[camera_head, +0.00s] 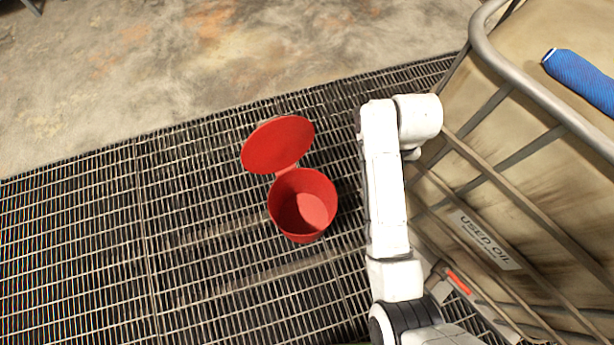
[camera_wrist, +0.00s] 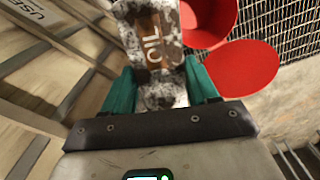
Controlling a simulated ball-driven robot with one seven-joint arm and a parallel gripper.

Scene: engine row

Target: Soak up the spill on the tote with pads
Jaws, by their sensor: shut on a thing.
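In the wrist view, my gripper (camera_wrist: 161,84) is shut on a grey-white, dark-speckled pad (camera_wrist: 165,88) with a brown patch marked "OIL". The pad sits between the two teal fingers. In the head view the arm's end is turned away, and the gripper and pad do not show. The tote (camera_head: 555,150) stands at the right of the head view, beige with brown streaks inside a metal cage, with a "USED OIL" label (camera_head: 485,240). I cannot make out a distinct wet spill on its visible top.
A red bin (camera_head: 302,205) stands open and looks empty on the floor grating (camera_head: 80,240), left of my arm; it also shows beyond the pad in the wrist view (camera_wrist: 207,22). A blue roll (camera_head: 582,80) lies on the tote's top. The grating left of the bin is clear.

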